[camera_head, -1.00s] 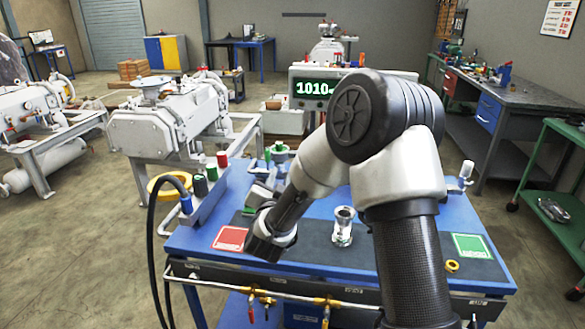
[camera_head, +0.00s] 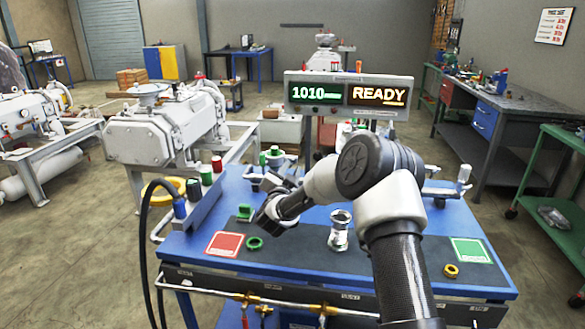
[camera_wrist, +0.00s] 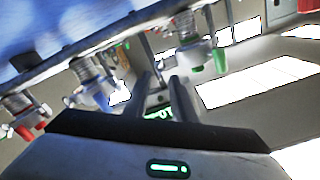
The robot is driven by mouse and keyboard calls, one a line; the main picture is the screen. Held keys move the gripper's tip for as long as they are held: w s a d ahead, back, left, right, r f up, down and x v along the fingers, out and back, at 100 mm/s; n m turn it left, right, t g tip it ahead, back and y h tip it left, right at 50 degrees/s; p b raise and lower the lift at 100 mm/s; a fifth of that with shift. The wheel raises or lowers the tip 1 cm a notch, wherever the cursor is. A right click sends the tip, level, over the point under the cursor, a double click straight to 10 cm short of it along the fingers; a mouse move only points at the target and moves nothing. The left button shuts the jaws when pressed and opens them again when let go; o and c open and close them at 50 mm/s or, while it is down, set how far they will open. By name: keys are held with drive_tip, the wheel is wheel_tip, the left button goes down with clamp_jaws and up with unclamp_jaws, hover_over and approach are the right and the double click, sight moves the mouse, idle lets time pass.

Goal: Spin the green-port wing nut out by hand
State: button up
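In the wrist view, the green wing nut (camera_wrist: 219,60) sits on a metal port fitting (camera_wrist: 193,55), to the right of my fingers. My gripper (camera_wrist: 160,84) has its two dark fingers apart, with nothing between them. They are clear of the green wing nut in the picture; the depth gap cannot be told. A blue wing nut (camera_wrist: 105,98) and a red wing nut (camera_wrist: 30,128) are on fittings to the left. In the head view, my gripper's dark body (camera_head: 268,213) is over the left part of the blue bench (camera_head: 190,243); its fingertips are hard to make out.
A green ring (camera_head: 254,243) and a red pad (camera_head: 223,243) lie at the bench's left. A silver fitting (camera_head: 340,230) stands mid-bench. A green pad (camera_head: 470,250) and a yellow ring (camera_head: 450,270) are right. The display (camera_head: 350,95) reads 1010 and READY.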

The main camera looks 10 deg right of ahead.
sight(294, 162)
drive_tip(key=shift+x, duration=1.6)
clamp_jaws()
